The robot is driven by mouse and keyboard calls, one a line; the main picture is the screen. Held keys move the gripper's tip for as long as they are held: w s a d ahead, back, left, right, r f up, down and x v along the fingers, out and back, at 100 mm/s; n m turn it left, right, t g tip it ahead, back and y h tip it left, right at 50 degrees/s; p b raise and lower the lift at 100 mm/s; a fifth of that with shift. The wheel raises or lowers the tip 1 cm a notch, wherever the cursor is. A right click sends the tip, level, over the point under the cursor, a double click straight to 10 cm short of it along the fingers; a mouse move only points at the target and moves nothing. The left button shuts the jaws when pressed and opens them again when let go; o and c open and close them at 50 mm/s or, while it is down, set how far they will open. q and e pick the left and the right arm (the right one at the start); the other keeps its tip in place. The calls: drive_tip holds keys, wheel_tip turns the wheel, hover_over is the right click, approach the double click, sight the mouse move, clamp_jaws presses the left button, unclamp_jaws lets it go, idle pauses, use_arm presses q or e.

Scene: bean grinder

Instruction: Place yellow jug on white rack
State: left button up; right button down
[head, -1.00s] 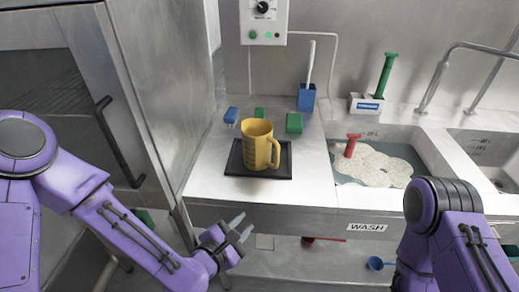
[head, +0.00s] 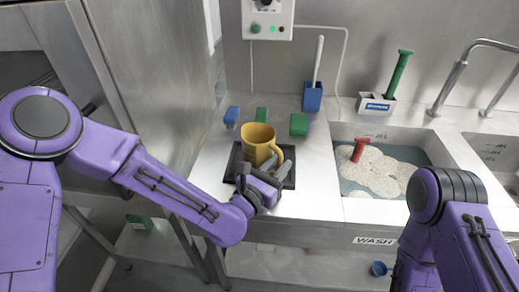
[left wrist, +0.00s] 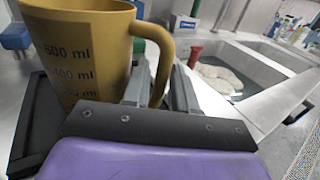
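The yellow jug (head: 258,143) stands upright on a black square tray (head: 234,165) on the steel counter. In the left wrist view the jug (left wrist: 85,50) shows its ml marks, and its handle is on the right side. My left gripper (head: 277,168) is at the jug's handle side. In the left wrist view my left gripper (left wrist: 162,88) is open, with one finger inside the handle loop and the other outside it. Gaps show between the fingers and the handle. Only my right arm shows, at lower right; its gripper is out of view. I see no white rack.
Blue (head: 232,115) and green (head: 299,124) blocks and a blue holder with a white-handled brush (head: 313,97) stand behind the jug. To the right is a sink (head: 433,150) with a red-handled tool (head: 359,148). A control box (head: 267,18) hangs above.

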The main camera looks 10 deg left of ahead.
use_arm(q)
drive_tip(key=x, duration=0.2)
drive_tip(key=shift+w+d, duration=0.25)
drive_tip(key=shift+a, duration=0.1)
clamp_jaws()
drive_tip(key=shift+r, duration=0.15)
